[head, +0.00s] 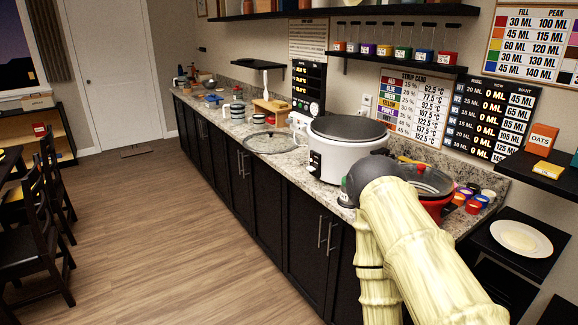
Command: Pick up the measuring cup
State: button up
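I cannot pick out a measuring cup for certain in the head view. Small white-and-dark banded cups (237,111) stand on the counter beyond the white cooker, too small to tell their kind. My arm reaches in from the lower right, with a dark grey joint over the counter's front edge beside the cooker. My gripper's fingers do not show, so whether it is open or holding anything is hidden.
A white cooker with a dark lid (333,160) stands on the counter (289,163). A red pot (437,207) is partly behind my arm. Small coloured pots (474,207) sit right of it. A round glass lid (270,143) lies left of the cooker.

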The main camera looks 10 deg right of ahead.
aim_at(259, 118)
jog(key=u, duration=0.9)
jog(key=i, duration=1.65)
jog(key=z, duration=0.85)
jog(key=i, duration=0.95)
jog(key=z, duration=1.35)
jog(key=i, duration=0.4)
jog(key=z, duration=0.35)
